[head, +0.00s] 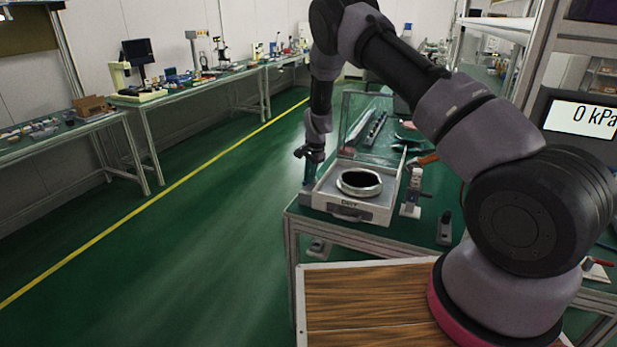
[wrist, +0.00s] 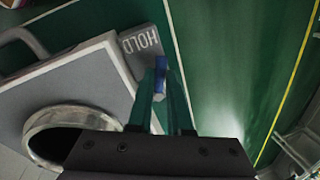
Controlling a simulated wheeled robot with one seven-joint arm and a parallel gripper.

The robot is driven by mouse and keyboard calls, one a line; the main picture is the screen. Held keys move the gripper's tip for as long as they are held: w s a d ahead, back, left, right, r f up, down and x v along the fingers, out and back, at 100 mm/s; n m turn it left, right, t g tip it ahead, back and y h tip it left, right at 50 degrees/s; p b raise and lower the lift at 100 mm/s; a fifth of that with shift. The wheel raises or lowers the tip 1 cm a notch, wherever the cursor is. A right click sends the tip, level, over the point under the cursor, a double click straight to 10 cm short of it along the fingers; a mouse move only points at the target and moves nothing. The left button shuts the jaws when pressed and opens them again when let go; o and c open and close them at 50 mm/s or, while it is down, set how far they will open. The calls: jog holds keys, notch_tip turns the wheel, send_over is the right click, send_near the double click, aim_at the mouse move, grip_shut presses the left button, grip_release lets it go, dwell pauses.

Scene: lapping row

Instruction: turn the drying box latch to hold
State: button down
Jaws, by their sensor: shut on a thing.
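The drying box (head: 378,212) is a white tray at the table's near left corner, with a dark-centred metal ring (head: 360,183) in it and its clear lid (head: 372,120) standing up. In the wrist view, the box (wrist: 75,82) lies at the left, and a grey plate marked HOLD (wrist: 140,42) sits at its corner. My gripper (head: 308,183) reaches down at the box's left side. In the wrist view, my gripper (wrist: 163,100) is shut on a small blue piece, the latch (wrist: 160,76), beside the HOLD plate. The fingers hide much of the latch.
Green-topped table (head: 425,235) carries small tools right of the box, including a white-based stand (head: 411,195) and a dark upright item (head: 445,228). A pressure display (head: 583,118) reads 0 kPa at right. The green floor (head: 220,235) left of the table is clear.

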jog(key=shift+s+d+n+g+y, duration=0.15)
jog(key=shift+d+n, duration=0.15)
jog(key=shift+n, duration=0.8)
jog(key=shift+s+d+n+g+y, duration=0.15)
jog(key=shift+d+n, duration=0.1)
jog(key=shift+n, duration=0.85)
jog(key=c, duration=0.8)
grip_release()
jog(key=shift+d, duration=0.1)
jog(key=shift+c, duration=0.2)
